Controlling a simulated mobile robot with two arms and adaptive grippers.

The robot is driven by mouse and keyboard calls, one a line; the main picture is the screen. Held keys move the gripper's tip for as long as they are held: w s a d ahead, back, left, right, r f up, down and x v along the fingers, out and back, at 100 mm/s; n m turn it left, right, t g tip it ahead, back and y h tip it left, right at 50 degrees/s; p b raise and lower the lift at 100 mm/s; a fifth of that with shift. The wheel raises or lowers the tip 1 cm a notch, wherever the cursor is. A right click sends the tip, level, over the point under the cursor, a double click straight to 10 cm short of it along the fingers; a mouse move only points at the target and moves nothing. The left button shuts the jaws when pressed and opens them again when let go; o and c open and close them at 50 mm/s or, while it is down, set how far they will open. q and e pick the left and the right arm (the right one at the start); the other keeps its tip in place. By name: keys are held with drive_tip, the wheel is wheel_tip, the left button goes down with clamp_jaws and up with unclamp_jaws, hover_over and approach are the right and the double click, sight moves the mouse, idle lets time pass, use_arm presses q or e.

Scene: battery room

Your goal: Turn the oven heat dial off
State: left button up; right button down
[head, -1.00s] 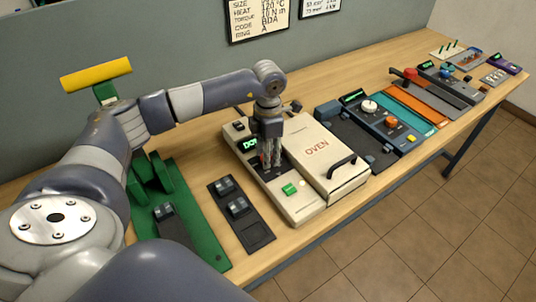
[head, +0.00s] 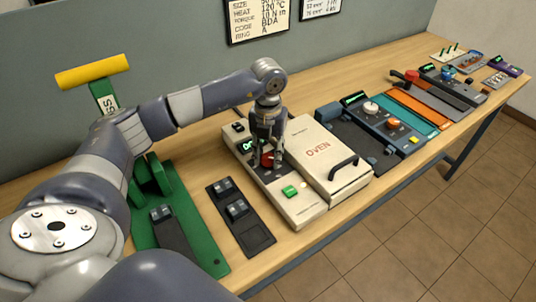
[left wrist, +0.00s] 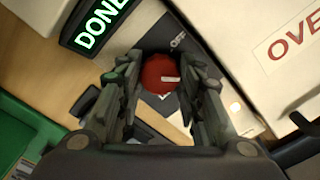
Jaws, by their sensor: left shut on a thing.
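The oven (head: 322,207) is a cream unit with a lidded box marked OVEN on its right. Its red heat dial (left wrist: 160,74) shows between my fingers in the left wrist view, with a white mark on its top. An OFF label (left wrist: 178,42) is printed on the dark plate beside the dial. The dial also shows in the head view (head: 268,160), partly covered by the fingers. My left gripper (left wrist: 164,92) points down over the dial and is shut on it. The lit green display (left wrist: 100,25) reads DONE in the left wrist view. My right gripper is out of view.
A green button (head: 289,191) sits on the oven front, and a black handle (head: 342,166) on its lid. A black switch panel (head: 240,213) and a green press-like unit (head: 205,240) stand to the left. Several control units stand to the right.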

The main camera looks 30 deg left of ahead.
use_arm(q)
drive_tip(key=n, duration=0.3)
drive_tip(key=shift+n, duration=0.4)
drive_tip(key=n, duration=0.2)
drive_tip(key=shift+n, duration=0.4)
drive_tip(key=n, duration=0.5)
drive_tip(key=shift+a, duration=0.1)
drive_tip(key=shift+w+n, duration=0.1)
drive_tip(key=shift+n, duration=0.4)
drive_tip(key=o, duration=1.1)
drive_tip(key=shift+c, duration=0.2)
drive_tip(key=shift+r, duration=0.1)
